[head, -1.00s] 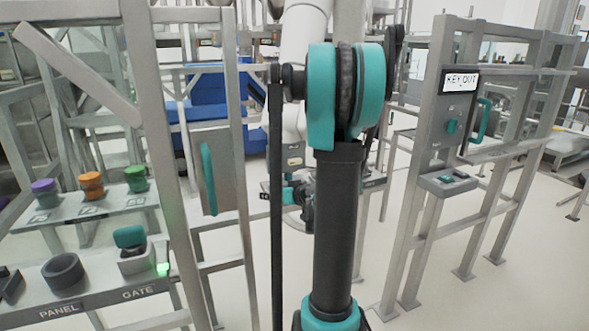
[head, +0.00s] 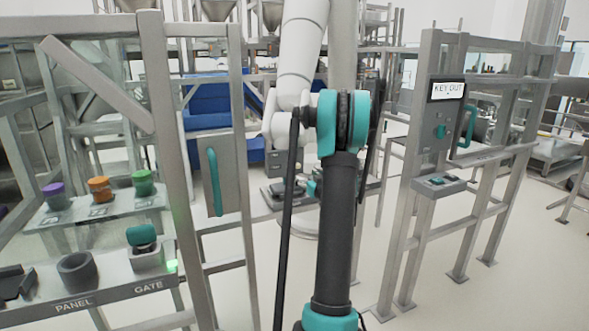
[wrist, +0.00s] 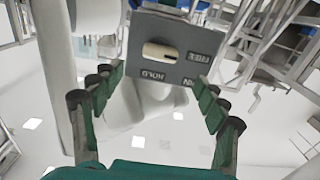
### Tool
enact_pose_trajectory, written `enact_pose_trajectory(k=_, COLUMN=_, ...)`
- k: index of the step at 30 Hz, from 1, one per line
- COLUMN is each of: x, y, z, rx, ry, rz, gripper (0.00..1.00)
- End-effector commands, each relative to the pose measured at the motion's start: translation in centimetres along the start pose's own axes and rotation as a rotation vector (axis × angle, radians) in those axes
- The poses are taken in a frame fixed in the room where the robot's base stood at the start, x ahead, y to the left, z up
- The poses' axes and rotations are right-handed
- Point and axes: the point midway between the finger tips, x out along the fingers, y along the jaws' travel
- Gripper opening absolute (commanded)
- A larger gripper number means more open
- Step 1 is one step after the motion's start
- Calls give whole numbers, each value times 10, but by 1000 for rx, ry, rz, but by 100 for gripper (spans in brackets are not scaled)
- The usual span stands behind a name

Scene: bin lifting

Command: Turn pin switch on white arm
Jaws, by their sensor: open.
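The pin switch (wrist: 160,52) is a cream-coloured knob lying crosswise on a grey plate (wrist: 140,32) in the wrist view. The white arm (head: 302,45) stands behind my own arm in the head view. My arm hides part of its lower area and most of my gripper there.
At left is a control stand (head: 110,292) with PANEL and GATE labels and coloured knobs. A teal-handled gate panel (head: 228,175) stands beside it. At right is a frame with a KEY OUT box (head: 437,130).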

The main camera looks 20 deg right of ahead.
Motion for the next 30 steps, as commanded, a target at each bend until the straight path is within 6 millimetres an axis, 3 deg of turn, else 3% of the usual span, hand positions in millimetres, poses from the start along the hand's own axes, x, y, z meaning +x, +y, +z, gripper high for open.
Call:
enact_pose_trajectory(k=9, x=63, y=-1, z=0, rx=0, ry=0, rz=-2, gripper=74)
enact_pose_trajectory(k=15, x=91, y=-1, z=0, rx=0, ry=0, rz=-1, gripper=74)
enact_pose_trajectory(k=29, x=102, y=0, z=0, rx=0, ry=0, rz=0, gripper=74)
enact_pose_trajectory(k=30, x=102, y=0, z=0, rx=0, ry=0, rz=0, gripper=70)
